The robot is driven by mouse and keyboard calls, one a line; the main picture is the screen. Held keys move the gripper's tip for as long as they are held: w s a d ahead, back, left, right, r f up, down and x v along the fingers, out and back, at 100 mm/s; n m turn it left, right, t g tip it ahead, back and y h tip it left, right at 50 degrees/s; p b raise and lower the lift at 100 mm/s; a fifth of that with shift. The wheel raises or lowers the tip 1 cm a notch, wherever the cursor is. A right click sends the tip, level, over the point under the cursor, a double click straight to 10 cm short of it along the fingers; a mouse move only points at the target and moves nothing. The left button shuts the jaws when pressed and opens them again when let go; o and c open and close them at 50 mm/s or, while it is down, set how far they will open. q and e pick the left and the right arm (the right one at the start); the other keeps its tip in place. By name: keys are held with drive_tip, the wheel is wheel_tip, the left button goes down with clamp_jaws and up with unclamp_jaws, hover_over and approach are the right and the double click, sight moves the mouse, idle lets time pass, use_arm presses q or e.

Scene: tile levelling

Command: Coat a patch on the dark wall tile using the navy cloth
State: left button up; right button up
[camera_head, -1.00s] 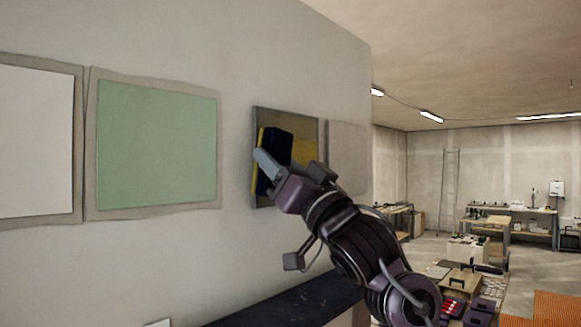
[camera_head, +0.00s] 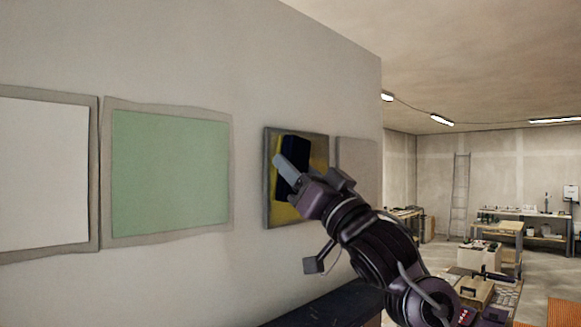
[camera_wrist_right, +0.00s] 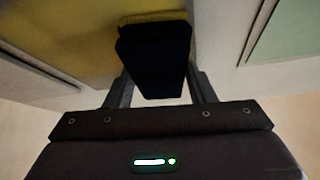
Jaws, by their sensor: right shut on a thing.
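The dark wall tile (camera_head: 269,150) hangs on the wall right of the green panel. Yellow coating (camera_head: 284,213) covers much of its visible face, with grey left along the edges. My right gripper (camera_head: 290,170) is shut on the navy cloth (camera_head: 294,150), a dark block-like pad held at the tile's upper middle. In the right wrist view the cloth (camera_wrist_right: 155,65) sits between both fingers, with a yellow edge against the yellow surface (camera_wrist_right: 60,40). Whether it presses on the tile is hard to tell. My gripper and arm hide the tile's lower right. My left gripper is out of view.
A green panel (camera_head: 170,175) and a white panel (camera_head: 40,175) hang to the left. A plain grey panel (camera_head: 357,165) hangs close to the tile's right. A dark ledge (camera_head: 330,308) runs below. Workbenches and a ladder (camera_head: 460,195) stand far back.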

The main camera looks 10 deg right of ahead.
drive_tip(key=shift+w+d, duration=0.4)
drive_tip(key=shift+d, duration=0.15)
drive_tip(key=shift+w+d+p, duration=0.4)
drive_tip(key=shift+d+p, duration=0.1)
drive_tip(key=shift+d, duration=0.2)
drive_tip(key=w+d, duration=0.1)
drive_tip(key=d, duration=0.1)
drive_tip(key=w+d+p, duration=0.1)
drive_tip(key=w+d, duration=0.1)
drive_tip(key=shift+d, duration=0.25)
drive_tip(key=shift+w+d, duration=0.5)
drive_tip(key=shift+d, duration=0.25)
drive_tip(key=shift+w+d, duration=0.5)
drive_tip(key=shift+d, duration=0.2)
drive_tip(key=shift+r, duration=1.15)
drive_tip(key=shift+s+a+b, duration=0.45)
drive_tip(key=shift+s+a, duration=0.9)
drive_tip(key=shift+a, duration=0.7)
drive_tip(key=shift+s+a+b, duration=0.4)
drive_tip(key=shift+s+a, duration=1)
drive_tip(key=shift+a, duration=0.65)
drive_tip(key=shift+s+a+b, duration=0.45)
drive_tip(key=shift+s+a, duration=0.9)
drive_tip(key=shift+a, duration=0.7)
drive_tip(key=shift+d, duration=0.15)
